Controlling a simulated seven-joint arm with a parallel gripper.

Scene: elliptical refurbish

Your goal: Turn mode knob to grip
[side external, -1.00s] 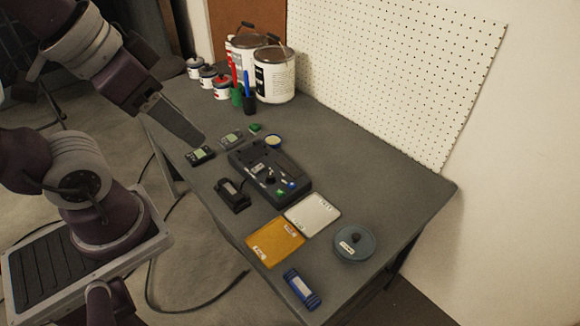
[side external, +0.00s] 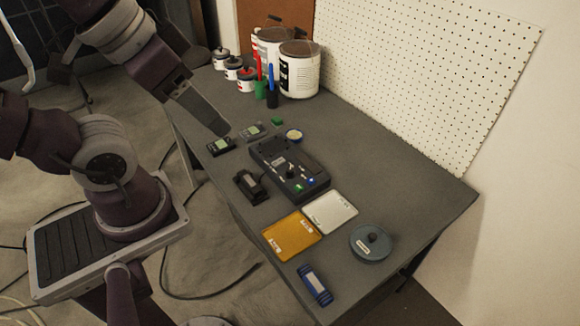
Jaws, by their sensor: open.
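A dark control box (side external: 262,150) lies on the grey table, with small knobs, switches and lit parts on its top face. A small dark knob (side external: 290,174) is near the middle of its panel. Its labels are too small to read, so I cannot tell which setting it points to. A green part (side external: 298,188) and a blue part (side external: 310,181) show near its front end. My gripper (side external: 226,131) hangs from the upper left, seen edge-on, open and apart from the box. Its tip is up and left of the box; the gap between the fingers is hidden.
Two small meters (side external: 221,146) (side external: 253,132) lie beyond the box. A black holder (side external: 250,185) stands to its left. A yellow tray (side external: 291,236), white tray (side external: 330,211), round lidded dish (side external: 371,243) and blue item (side external: 314,285) are nearer. Paint cans (side external: 299,70) stand behind.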

